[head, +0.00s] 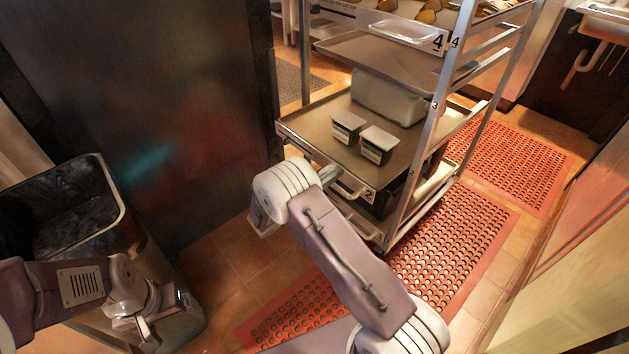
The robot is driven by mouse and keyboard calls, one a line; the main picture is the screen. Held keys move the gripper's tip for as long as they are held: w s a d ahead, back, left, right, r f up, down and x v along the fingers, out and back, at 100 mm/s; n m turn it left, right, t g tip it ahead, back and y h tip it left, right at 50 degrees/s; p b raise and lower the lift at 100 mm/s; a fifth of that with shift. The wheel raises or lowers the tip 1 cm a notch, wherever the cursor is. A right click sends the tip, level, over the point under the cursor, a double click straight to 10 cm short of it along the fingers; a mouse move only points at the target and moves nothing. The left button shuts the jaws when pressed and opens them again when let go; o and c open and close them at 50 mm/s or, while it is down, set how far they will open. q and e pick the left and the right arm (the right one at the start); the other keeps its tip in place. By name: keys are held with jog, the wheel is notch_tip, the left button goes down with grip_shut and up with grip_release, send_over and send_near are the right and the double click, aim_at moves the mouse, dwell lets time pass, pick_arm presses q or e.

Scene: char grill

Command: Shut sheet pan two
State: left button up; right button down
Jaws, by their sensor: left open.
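Sheet pan two (316,142) is a flat brown pan with a metal rim, in the lower part of a metal rack. A "2" label and a handle (345,189) are on its front edge. The pan's front sticks out past the rack post, towards the lower left. My left gripper (152,316) is open and empty at the lower left, well apart from the pan. My right arm rises from the bottom centre, its white joint just in front of the pan's left front.
Two dark tubs with white lids (379,138) and a grey container (388,98) sit on pan two. Pan three (372,54) is above, and another handle (372,236) is below. A bin (113,183) stands at left. Red perforated mats (457,243) cover the floor.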

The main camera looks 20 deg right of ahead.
aim_at(364, 155)
jog(key=x, duration=1.5)
jog(key=shift+d+f, duration=0.1)
jog(key=shift+d, duration=0.1)
jog(key=shift+w+d, duration=0.15)
jog(key=shift+d, duration=0.05)
jog(key=shift+r, duration=0.3)
